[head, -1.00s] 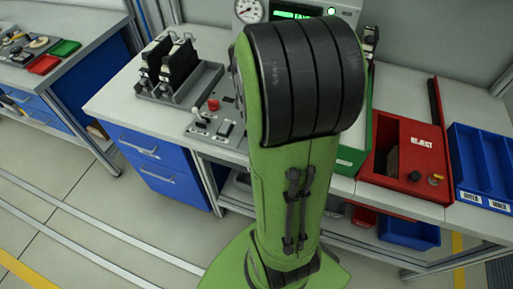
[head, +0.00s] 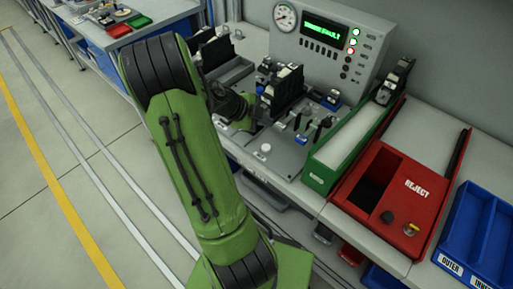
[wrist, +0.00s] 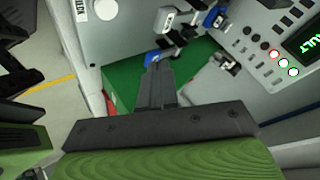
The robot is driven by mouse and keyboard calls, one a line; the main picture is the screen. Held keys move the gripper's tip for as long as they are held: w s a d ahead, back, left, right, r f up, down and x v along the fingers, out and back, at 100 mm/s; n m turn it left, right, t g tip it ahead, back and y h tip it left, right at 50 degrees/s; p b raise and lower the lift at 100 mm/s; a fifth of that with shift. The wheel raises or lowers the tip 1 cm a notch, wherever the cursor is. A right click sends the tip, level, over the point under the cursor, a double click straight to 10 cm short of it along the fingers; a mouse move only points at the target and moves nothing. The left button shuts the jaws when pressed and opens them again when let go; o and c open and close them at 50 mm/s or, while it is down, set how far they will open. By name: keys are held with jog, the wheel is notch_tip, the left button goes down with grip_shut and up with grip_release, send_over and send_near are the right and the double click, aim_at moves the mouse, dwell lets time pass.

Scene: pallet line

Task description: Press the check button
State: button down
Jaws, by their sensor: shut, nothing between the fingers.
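A round white button (head: 265,148) stands on the grey fixture plate (head: 282,160) at the bench front; it also shows at the top left of the wrist view (wrist: 105,10). In the head view my arm hides most of the gripper. The tester panel (head: 335,50) has a lit green display (head: 324,33) whose text ends in "FAULT".
A black device (head: 283,92) stands upright on the fixture, with small levers and blue parts beside it. To the right are a green-walled tray (head: 318,176), a red REJECT box (head: 412,200) and a blue divided bin (head: 485,235). Open floor lies left.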

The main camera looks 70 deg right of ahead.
jog(key=shift+w, duration=0.1)
jog(key=shift+f, duration=0.15)
jog(key=b, duration=0.4)
send_over(264, 148)
notch_tip(264, 148, down, 8)
jog(key=shift+w+r, duration=0.1)
jog(key=shift+f+b, duration=0.45)
jog(key=shift+b, duration=0.3)
dwell(1.2)
jog(key=shift+f+b, duration=0.4)
jog(key=shift+b, duration=0.45)
jog(key=shift+f+b, duration=0.45)
jog(key=shift+b, duration=0.25)
dwell(0.4)
dwell(0.3)
jog(key=shift+r+p, duration=0.35)
jog(key=shift+r, duration=0.6)
